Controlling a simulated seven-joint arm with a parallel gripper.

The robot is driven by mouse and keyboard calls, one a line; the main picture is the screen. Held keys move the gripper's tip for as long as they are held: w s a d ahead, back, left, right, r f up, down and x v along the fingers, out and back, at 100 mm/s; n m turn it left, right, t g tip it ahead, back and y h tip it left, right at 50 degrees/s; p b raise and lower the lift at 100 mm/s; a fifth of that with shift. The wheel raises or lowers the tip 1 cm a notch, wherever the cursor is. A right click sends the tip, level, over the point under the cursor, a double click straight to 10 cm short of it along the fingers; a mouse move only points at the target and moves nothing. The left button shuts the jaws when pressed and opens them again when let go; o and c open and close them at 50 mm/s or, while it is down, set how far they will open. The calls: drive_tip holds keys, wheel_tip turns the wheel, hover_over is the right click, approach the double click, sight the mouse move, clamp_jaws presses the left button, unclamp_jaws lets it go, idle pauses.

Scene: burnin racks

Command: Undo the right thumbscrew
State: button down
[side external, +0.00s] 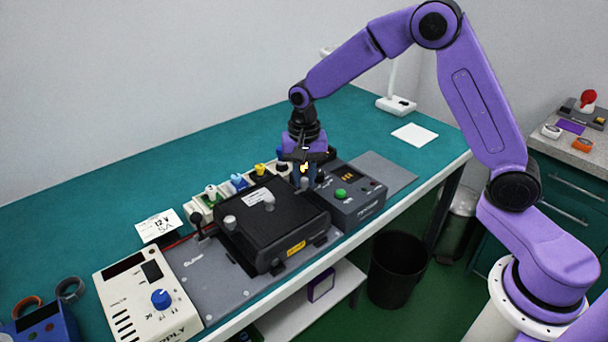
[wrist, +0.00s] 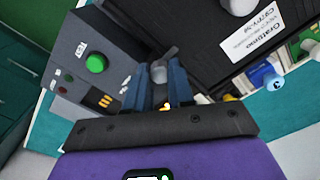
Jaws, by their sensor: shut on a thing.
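The black unit (side external: 275,230) sits on a grey plate on the bench, with a white label on its top. The right thumbscrew (wrist: 159,73) is a small grey knob at the unit's edge beside the grey control box. My gripper (side external: 304,184) points down over that edge. In the wrist view its two dark blue fingers (wrist: 160,88) are shut on the right thumbscrew, one on each side. The fingers hide much of the thumbscrew in the side view. Another grey thumbscrew (side external: 230,222) stands at the unit's left side, apart from my gripper.
The grey control box (side external: 352,205) with a green button (side external: 340,193) stands close on the right of my gripper. Several coloured connectors (side external: 238,182) line the back. A cream power supply (side external: 148,293) is at the front left.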

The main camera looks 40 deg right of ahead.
drive_tip(key=n, duration=0.4)
drive_tip(key=shift+n, duration=0.3)
drive_tip(key=n, duration=0.9)
drive_tip(key=shift+n, duration=1.9)
drive_tip(key=c, duration=1)
unclamp_jaws()
drive_tip(key=shift+r, duration=0.1)
